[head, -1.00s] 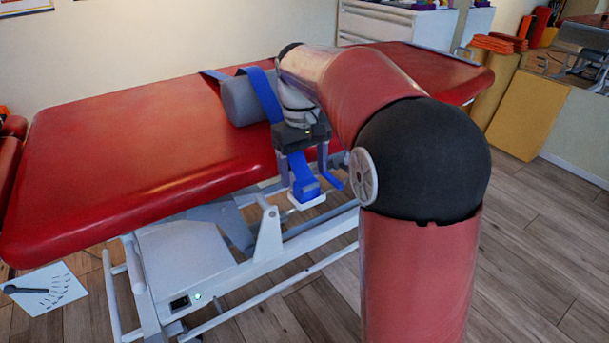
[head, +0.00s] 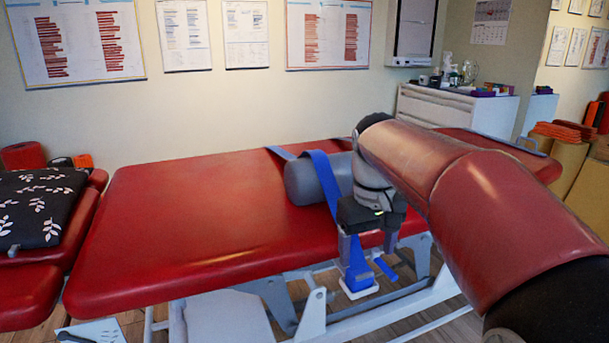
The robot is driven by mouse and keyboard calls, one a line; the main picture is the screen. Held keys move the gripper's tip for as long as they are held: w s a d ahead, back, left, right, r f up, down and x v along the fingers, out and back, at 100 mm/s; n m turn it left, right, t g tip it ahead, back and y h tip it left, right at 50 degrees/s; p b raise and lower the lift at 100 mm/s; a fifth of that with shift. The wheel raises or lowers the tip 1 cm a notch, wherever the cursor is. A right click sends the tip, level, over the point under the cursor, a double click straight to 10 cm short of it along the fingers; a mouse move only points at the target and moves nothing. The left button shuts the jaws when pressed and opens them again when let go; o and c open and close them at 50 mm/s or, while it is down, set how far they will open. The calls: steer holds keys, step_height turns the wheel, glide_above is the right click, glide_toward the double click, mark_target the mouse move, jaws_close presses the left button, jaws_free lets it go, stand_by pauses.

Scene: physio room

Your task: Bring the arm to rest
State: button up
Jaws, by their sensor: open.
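My arm (head: 430,175) reaches in from the right over the red treatment table (head: 190,225). My gripper (head: 368,250) points down at the table's near edge, with its fingers apart. A blue strap (head: 322,180) crosses a grey bolster (head: 303,182) on the table and hangs down over the near edge.
A white drawer cabinet (head: 455,112) with bottles stands behind the table at the right. Orange folded items (head: 558,131) lie further right. A black leaf-patterned cushion (head: 40,208) lies on red padding at the left. The table's left half is clear.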

steer(key=s+f+m+t, duration=0.1)
steer(key=s+f, duration=0.3)
steer(key=s, duration=0.5)
steer(key=s+f+m+t, duration=0.1)
steer(key=s+f+t, duration=0.2)
steer(key=s, duration=0.6)
steer(key=shift+s+d+f+m+t, duration=0.15)
steer(key=shift+f+m+t, duration=0.25)
steer(key=shift+t, duration=0.1)
